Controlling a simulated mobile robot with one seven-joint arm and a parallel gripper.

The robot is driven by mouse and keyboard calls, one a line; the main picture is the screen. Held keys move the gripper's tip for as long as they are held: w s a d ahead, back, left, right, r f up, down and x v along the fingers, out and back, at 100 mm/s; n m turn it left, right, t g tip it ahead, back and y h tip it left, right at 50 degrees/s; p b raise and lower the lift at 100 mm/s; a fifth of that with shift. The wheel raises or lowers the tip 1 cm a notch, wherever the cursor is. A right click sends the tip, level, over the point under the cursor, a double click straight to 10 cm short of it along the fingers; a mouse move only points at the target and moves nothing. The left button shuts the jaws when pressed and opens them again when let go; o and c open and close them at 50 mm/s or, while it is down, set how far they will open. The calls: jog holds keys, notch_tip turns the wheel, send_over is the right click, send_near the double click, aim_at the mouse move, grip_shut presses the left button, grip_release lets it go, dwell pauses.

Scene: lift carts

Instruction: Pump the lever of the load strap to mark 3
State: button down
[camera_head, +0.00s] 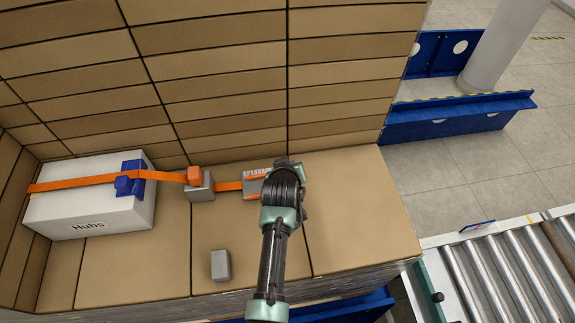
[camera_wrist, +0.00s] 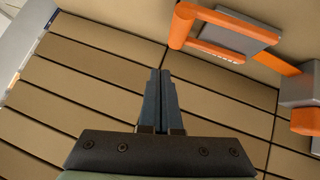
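The orange load strap (camera_head: 75,183) runs over a white box marked "Hubs" (camera_head: 88,217) to a grey block with an orange top (camera_head: 195,177). It continues to a grey ratchet plate with orange parts (camera_head: 256,183), partly hidden behind my arm. In the wrist view the orange lever frame (camera_wrist: 183,24) and grey plate (camera_wrist: 234,26) lie at upper right, with small pale marks along one orange bar. I cannot read the marks. My gripper (camera_wrist: 165,71) is shut and empty, its fingertips apart from the lever, to its left in the wrist view.
Stacked brown cartons (camera_head: 220,65) form a wall behind the strap. A small loose grey block (camera_head: 220,265) sits on the front cartons (camera_head: 120,270). A roller conveyor (camera_head: 510,270) stands at right, with blue metal barriers (camera_head: 455,120) beyond. The carton top right of my arm is bare.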

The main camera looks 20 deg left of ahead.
jog(key=d+v, duration=0.1)
jog(key=v, duration=0.7)
jog(key=shift+d+r+b, duration=0.25)
jog(key=shift+r+b, duration=0.05)
jog(key=shift+b, duration=0.15)
